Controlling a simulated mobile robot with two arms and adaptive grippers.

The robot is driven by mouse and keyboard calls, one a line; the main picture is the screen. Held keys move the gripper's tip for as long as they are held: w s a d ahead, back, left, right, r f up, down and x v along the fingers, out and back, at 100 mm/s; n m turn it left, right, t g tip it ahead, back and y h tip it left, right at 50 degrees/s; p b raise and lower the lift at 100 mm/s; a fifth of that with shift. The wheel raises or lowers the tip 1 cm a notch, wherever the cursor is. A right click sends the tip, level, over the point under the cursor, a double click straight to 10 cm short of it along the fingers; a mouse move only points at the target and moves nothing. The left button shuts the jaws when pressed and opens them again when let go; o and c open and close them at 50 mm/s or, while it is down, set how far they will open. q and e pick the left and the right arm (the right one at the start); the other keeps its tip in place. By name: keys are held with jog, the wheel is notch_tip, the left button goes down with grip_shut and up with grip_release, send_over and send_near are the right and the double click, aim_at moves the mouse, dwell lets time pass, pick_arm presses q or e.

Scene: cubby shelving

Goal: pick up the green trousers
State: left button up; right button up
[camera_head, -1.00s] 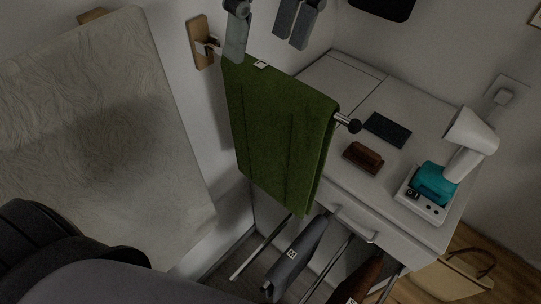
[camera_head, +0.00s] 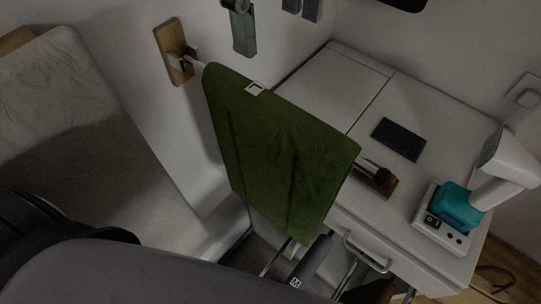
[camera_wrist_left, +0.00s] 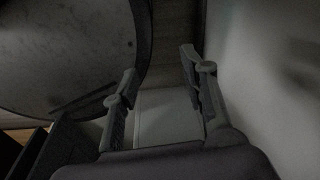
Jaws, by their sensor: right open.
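The green trousers (camera_head: 275,150) hang folded over a rail in the head view, with a small white square tag near the top edge. My right gripper (camera_head: 274,32) is at the top of the picture, beyond the trousers' top edge, cut off by the frame. Its fingers are apart, with nothing seen between them. My left gripper (camera_wrist_left: 163,85) shows in the left wrist view, open and empty, away from the trousers, which are not seen there.
The rail's wooden wall mount (camera_head: 174,52) is at the left. A grey tagged item (camera_head: 312,260) hangs below. A pale bed-like surface (camera_head: 95,130) fills the left.

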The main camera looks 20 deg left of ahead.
aim_at(277, 103)
jog(key=f, duration=0.2)
jog(key=f+p, duration=0.1)
jog(key=f, duration=0.1)
jog(key=s+f, duration=0.1)
jog(key=f, duration=0.2)
jog(key=shift+s+d+f, duration=0.1)
jog(key=shift+d, duration=0.3)
jog(key=shift+w+a+f+p, duration=0.1)
jog(key=shift+w+f+p, duration=0.1)
jog(key=shift+f, duration=0.45)
jog(key=shift+w+a+f+p, duration=0.1)
jog(key=shift+f+p, duration=0.05)
jog(key=shift+f, duration=0.45)
jog(key=shift+s+d+f+p, duration=0.15)
jog(key=shift+f+p, duration=0.35)
jog(key=shift+f, duration=0.35)
notch_tip(277, 103, down, 4)
jog(key=shift+r+p, duration=0.2)
jog(key=shift+p, duration=0.5)
jog(key=shift+f, duration=0.35)
pick_arm(q)
jog(key=r, duration=0.1)
jog(key=s+r, duration=0.1)
jog(key=s+d+r, duration=0.1)
jog(key=r, duration=0.1)
jog(key=shift+s, duration=0.15)
pick_arm(e)
jog(key=shift+c, duration=0.2)
jog(key=shift+r, duration=0.1)
grip_shut()
